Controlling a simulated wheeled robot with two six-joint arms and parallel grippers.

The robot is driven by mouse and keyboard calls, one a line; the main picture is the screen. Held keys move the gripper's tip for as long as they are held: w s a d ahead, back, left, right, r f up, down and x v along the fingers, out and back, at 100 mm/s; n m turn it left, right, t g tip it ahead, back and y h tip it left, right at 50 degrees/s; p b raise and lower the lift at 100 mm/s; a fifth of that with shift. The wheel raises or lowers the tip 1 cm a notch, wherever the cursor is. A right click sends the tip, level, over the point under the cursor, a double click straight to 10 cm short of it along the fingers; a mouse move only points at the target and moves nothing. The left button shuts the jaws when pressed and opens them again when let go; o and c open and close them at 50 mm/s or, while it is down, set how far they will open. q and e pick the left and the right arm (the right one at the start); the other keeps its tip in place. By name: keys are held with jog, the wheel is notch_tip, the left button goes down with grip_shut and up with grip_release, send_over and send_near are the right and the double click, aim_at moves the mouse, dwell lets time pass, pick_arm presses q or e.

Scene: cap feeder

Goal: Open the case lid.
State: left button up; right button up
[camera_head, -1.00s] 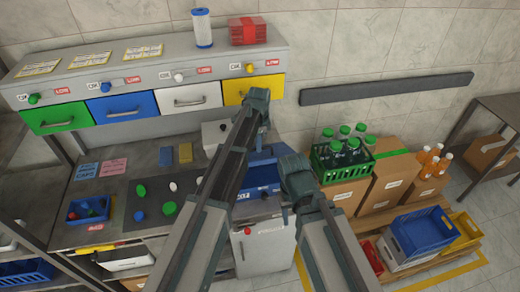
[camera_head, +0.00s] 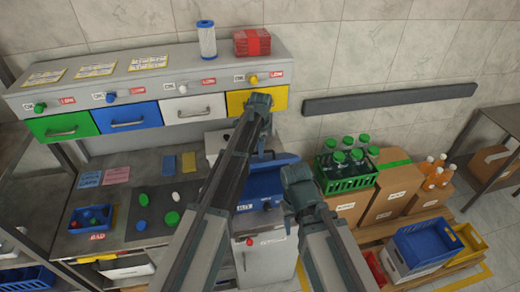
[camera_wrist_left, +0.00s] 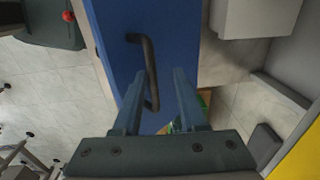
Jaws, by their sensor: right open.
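The blue case (camera_head: 264,187) stands right of the caps on the bench, partly hidden by my arms. In the left wrist view a blue panel of the case (camera_wrist_left: 112,35) has a dark bar handle (camera_wrist_left: 150,62). My left gripper (camera_head: 264,140) is above the case, below the yellow drawer. In the left wrist view my left gripper (camera_wrist_left: 157,92) is open, its fingers on either side of the handle's lower end; I cannot tell whether they touch it. My right gripper (camera_head: 290,222) is open and empty at the case's right front. How far the lid is raised is unclear.
A grey mat with loose green and white caps (camera_head: 172,218) lies to the left, beside a blue tray (camera_head: 74,224). Coloured drawers line the back, including a yellow drawer (camera_head: 276,98). A green bottle crate (camera_head: 347,183) and cartons stand to the right.

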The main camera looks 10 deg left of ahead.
pick_arm(q)
jog(key=shift+s+d+r, duration=0.1)
jog(key=shift+s+r, duration=0.05)
jog(key=shift+s, duration=0.1)
notch_tip(320, 180, up, 12)
jog(key=p, duration=1.2)
jog(key=shift+s, duration=0.35)
pick_arm(e)
notch_tip(320, 180, up, 12)
jog(key=shift+s, duration=0.2)
pick_arm(q)
jog(key=shift+d, duration=0.1)
